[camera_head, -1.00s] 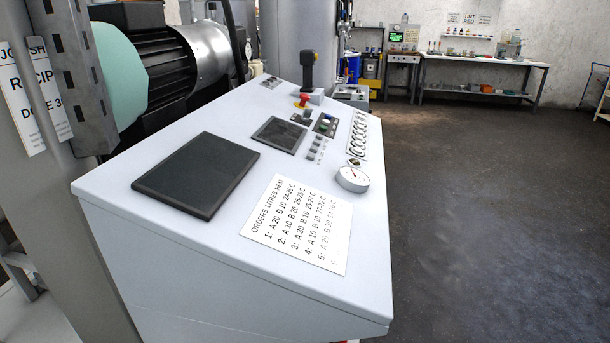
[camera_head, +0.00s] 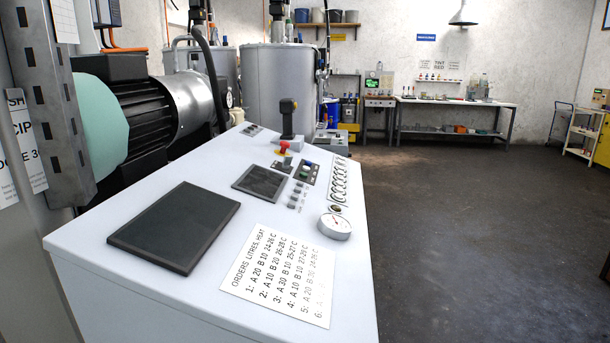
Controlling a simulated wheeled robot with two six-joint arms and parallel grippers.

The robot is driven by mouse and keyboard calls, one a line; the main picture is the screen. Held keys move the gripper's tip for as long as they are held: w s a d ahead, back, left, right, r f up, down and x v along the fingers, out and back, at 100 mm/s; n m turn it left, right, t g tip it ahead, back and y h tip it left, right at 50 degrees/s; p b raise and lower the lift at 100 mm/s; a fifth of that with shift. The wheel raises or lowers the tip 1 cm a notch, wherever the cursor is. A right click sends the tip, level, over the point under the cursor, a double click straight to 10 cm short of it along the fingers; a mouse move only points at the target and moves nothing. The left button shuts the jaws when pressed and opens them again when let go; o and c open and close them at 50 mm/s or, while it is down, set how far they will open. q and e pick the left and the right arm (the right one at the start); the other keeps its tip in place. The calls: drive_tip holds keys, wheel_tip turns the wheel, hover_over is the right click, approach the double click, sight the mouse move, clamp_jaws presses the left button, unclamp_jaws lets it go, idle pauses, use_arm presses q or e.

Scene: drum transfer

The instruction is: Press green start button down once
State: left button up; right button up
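A white sloped control console (camera_head: 85,240) stands in front of me and fills the lower left. A small dark button panel (camera_head: 302,181) sits at its far middle, with small coloured buttons on it. Neither of my grippers is in view.
The console also carries a red knob (camera_head: 284,147), a black joystick (camera_head: 288,118), a dark screen (camera_head: 175,227), a gauge (camera_head: 335,226) and an order sheet (camera_head: 279,275). A motor (camera_head: 130,110) stands left, grey tanks (camera_head: 279,85) behind. Dark floor (camera_head: 460,220) at right is clear.

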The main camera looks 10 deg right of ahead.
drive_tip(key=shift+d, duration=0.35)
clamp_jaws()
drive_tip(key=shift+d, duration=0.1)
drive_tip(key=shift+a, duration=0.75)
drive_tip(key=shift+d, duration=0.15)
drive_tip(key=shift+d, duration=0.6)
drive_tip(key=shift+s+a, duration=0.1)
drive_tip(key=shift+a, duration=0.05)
